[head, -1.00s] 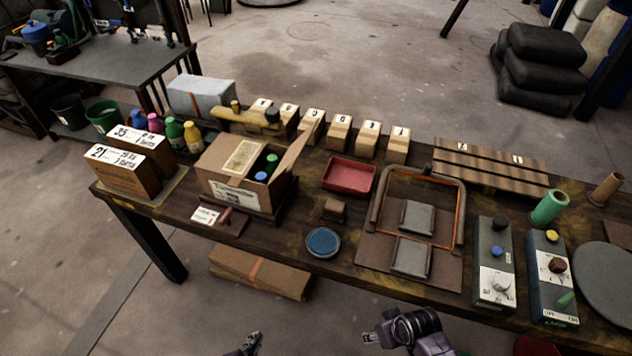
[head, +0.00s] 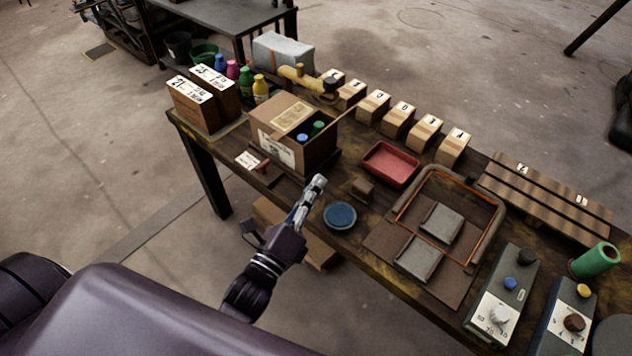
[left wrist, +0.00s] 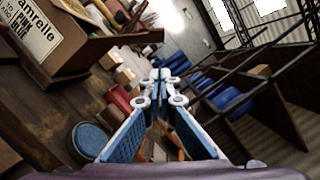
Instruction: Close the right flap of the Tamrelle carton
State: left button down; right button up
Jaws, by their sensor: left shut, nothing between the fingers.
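The Tamrelle carton (head: 275,147) stands on the table's left half with its printed label facing front. Its left flap lies over the top. Its right flap (head: 347,108) stands up, tilted outward, and blue and green caps show in the opening. The carton's labelled side also shows at the upper left of the left wrist view (left wrist: 85,52). My left gripper (head: 319,180) is shut and empty, in front of and to the right of the carton, apart from it. Its closed fingertips show in the left wrist view (left wrist: 160,75). My right gripper is not in view.
A blue round dish (head: 340,216), a small brown block (head: 363,189) and a red tray (head: 391,164) lie right of the carton. Two numbered boxes (head: 193,107) and several bottles (head: 260,89) stand left and behind.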

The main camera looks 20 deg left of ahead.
aim_at(331, 125)
pick_arm(q)
jog(key=w+a+r+p, duration=0.1)
jog(key=w+r+p, duration=0.2)
jog(key=w, duration=0.5)
jog(key=shift+a+p, duration=0.35)
jog(key=shift+a, duration=0.05)
jog(key=shift+w+r, duration=0.1)
jog(key=shift+r, duration=0.05)
